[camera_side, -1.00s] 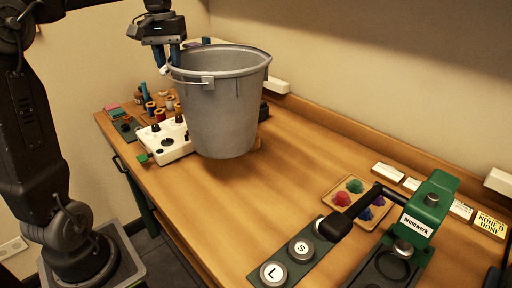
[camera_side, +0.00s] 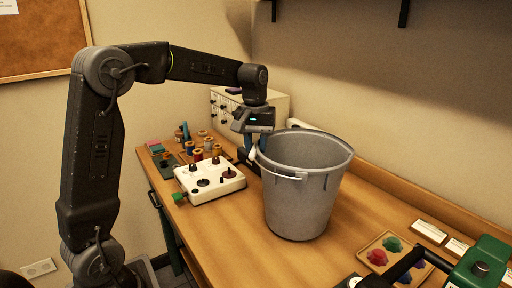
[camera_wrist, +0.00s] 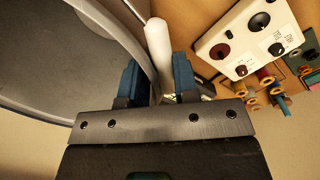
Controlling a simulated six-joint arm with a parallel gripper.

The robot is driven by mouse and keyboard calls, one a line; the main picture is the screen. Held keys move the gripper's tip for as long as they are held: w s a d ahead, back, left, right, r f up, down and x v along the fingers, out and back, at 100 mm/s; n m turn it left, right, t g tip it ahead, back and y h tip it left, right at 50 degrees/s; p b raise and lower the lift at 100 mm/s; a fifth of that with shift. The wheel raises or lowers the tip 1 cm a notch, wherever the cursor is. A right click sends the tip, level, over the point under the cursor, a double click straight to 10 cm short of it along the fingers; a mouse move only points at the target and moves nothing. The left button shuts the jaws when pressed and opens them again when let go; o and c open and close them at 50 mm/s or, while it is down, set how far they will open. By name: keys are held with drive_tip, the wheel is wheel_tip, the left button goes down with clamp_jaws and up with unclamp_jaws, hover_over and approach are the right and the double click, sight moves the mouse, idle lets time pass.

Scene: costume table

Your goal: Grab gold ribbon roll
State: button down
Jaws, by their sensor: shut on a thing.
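My gripper (camera_side: 256,150) is at the left rim of a large grey bucket (camera_side: 303,200), shut on its white handle grip (camera_wrist: 158,45). In the wrist view my gripper (camera_wrist: 158,85) has its blue fingers on either side of the grip and rim. The bucket is upright over the table; I cannot tell whether its base touches the wood. Several thread spools in orange, red and blue, one an orange-gold spool (camera_side: 217,150), stand behind the white control box. I cannot make out a gold ribbon roll for certain. A small yellowish patch between the fingers is unclear.
A white control box (camera_side: 209,181) with dark knobs stands left of the bucket. A tray of coloured pieces (camera_side: 382,252) and a green press (camera_side: 482,264) are at the front right. A white drawer cabinet (camera_side: 232,108) is at the back.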

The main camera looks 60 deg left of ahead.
drive_tip(key=shift+f, duration=0.45)
drive_tip(key=c, duration=0.9)
unclamp_jaws()
drive_tip(key=shift+o, duration=0.2)
